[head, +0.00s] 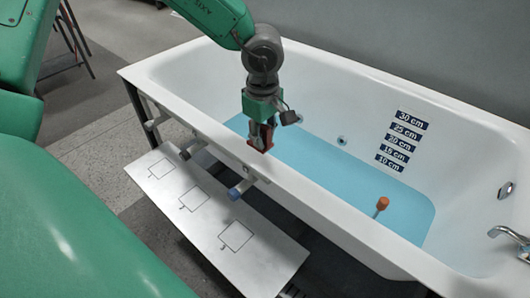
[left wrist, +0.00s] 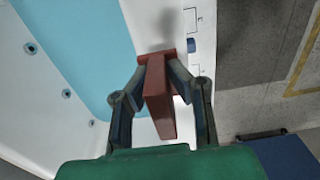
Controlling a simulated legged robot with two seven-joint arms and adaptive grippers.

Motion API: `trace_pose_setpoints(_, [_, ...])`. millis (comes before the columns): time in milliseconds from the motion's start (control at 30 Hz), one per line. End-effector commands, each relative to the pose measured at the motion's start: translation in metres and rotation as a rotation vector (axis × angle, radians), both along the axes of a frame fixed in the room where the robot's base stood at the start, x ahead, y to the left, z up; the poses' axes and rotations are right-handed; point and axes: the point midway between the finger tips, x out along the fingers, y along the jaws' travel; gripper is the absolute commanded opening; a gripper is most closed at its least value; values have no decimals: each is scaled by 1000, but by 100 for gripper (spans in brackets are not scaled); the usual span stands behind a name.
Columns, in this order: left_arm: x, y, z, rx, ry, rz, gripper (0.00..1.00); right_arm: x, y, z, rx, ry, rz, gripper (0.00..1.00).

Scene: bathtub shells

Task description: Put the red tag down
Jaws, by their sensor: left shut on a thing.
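The red tag (head: 260,143) is a dark red block held below my left gripper (head: 262,126). In the left wrist view the tag (left wrist: 158,100) sits between the two fingers of the left gripper (left wrist: 160,62), which are shut on it. In the head view the tag appears over the near rim of the white bathtub (head: 300,178), clear of the shelf. A pale shelf (head: 215,217) with outlined squares runs along the tub's near side. No tag lies on the squares. My right gripper is not in view.
Valves stick out between tub and shelf, one with a blue end (head: 236,192). Blue water (head: 330,165) fills the tub's bottom, with an orange float (head: 382,203) in it. A depth scale (head: 402,140) is on the far wall, a tap (head: 510,236) at the right.

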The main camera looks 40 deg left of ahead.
Motion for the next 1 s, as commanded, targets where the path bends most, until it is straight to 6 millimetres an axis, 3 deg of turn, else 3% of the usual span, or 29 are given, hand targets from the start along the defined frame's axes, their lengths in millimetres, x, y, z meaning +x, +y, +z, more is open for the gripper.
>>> trace_pose_setpoints(100, [-1,2,-25,0,4,2,0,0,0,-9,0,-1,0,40])
trace_pose_setpoints(233, [-1,1,-41,0,2,1,0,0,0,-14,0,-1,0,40])
trace_pose_setpoints(600, [0,1,-44,0,1,1,0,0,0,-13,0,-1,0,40])
trace_pose_setpoints(633, [0,1,-44,0,1,1,21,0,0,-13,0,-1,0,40])
trace_pose_setpoints(667, [0,1,-44,0,1,1,32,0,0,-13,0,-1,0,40])
trace_pose_setpoints(700, [0,1,-44,0,1,1,35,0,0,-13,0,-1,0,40])
trace_pose_setpoints(1000, [0,1,-44,-1,0,1,35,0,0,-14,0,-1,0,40])
